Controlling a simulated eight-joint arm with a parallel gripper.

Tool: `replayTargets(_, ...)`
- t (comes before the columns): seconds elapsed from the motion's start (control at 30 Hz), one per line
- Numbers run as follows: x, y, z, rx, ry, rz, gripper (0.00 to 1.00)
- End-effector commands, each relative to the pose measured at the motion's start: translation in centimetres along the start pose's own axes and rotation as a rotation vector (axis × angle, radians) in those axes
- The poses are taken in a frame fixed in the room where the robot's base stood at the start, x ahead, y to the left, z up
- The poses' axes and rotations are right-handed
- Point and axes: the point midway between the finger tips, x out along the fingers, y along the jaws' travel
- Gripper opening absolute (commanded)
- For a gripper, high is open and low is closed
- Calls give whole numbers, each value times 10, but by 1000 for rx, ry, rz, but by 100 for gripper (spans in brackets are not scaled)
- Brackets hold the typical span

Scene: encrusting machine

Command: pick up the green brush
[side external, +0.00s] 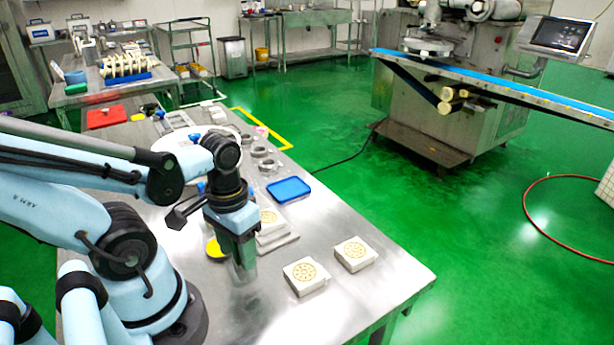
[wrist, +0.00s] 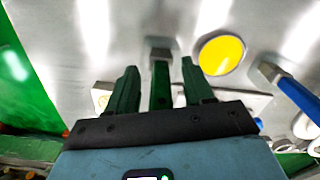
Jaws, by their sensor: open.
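The green brush (wrist: 161,85) shows in the wrist view between the two fingers of my gripper (wrist: 158,67). Its green handle points toward the gripper base and its grey head lies beyond the fingertips. The fingers are open, with a gap on each side of the handle. Its lower end is hidden by the gripper body. In the side view my gripper (side external: 243,270) points down low over the metal table, and I cannot make out the brush there.
A yellow disc (wrist: 221,55) lies right of the brush, with a blue-handled tool (wrist: 292,90) farther right. White blocks with round patterns (side external: 306,278) (side external: 355,254) stand right of the gripper. A blue tray (side external: 289,190) lies behind. The table's front corner is clear.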

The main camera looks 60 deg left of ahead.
Motion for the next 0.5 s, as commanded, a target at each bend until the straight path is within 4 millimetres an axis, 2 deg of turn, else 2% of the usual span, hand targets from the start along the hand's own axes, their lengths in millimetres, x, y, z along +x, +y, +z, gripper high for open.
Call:
replayTargets(0.03, 0, 0, 0, 0, 0, 0, 47)
replayTargets(0.33, 0, 0, 0, 0, 0, 0, 1)
replayTargets(0.5, 0, 0, 0, 0, 0, 0, 0)
